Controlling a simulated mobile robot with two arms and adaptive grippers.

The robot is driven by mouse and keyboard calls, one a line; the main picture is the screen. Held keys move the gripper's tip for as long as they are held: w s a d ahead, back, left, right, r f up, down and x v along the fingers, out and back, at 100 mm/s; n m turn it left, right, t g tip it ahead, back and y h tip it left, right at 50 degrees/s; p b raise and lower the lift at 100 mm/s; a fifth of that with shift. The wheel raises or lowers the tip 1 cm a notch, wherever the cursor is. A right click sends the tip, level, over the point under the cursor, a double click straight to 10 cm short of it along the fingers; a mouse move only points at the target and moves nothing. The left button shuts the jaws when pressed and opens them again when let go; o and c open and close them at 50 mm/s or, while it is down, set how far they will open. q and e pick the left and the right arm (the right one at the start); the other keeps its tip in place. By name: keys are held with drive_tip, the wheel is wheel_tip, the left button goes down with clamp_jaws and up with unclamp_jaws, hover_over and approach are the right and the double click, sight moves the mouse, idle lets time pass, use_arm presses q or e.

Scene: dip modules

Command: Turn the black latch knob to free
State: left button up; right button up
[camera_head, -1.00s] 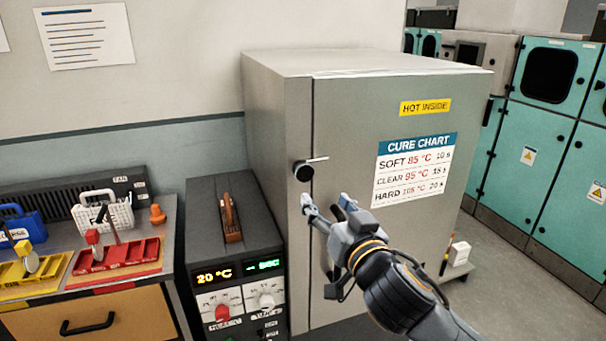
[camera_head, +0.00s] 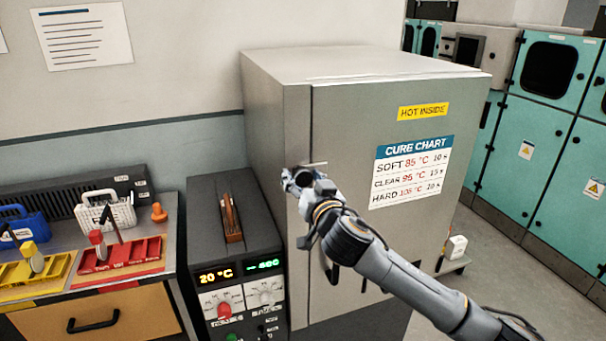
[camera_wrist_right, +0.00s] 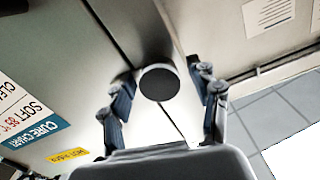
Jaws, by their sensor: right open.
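The black latch knob (camera_wrist_right: 158,82) is a round disc at the door seam of the grey oven cabinet (camera_head: 350,120). In the right wrist view it sits between the two fingers of my right gripper (camera_wrist_right: 163,98), with a gap visible on each side. The fingers are open. In the head view my right gripper (camera_head: 298,180) is at the knob's place and covers most of it; only a thin pale bar (camera_head: 314,164) shows above the fingers. My left gripper is not in view.
A control box (camera_head: 235,255) with dials and lit displays stands left of the cabinet. A bench at the left carries a red tray (camera_head: 122,258), a yellow tray, a white basket (camera_head: 108,212) and a blue bin. Teal cabinets (camera_head: 545,150) stand at the right.

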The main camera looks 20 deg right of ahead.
drive_tip(key=shift+w, duration=0.1)
drive_tip(key=shift+c, duration=0.6)
clamp_jaws()
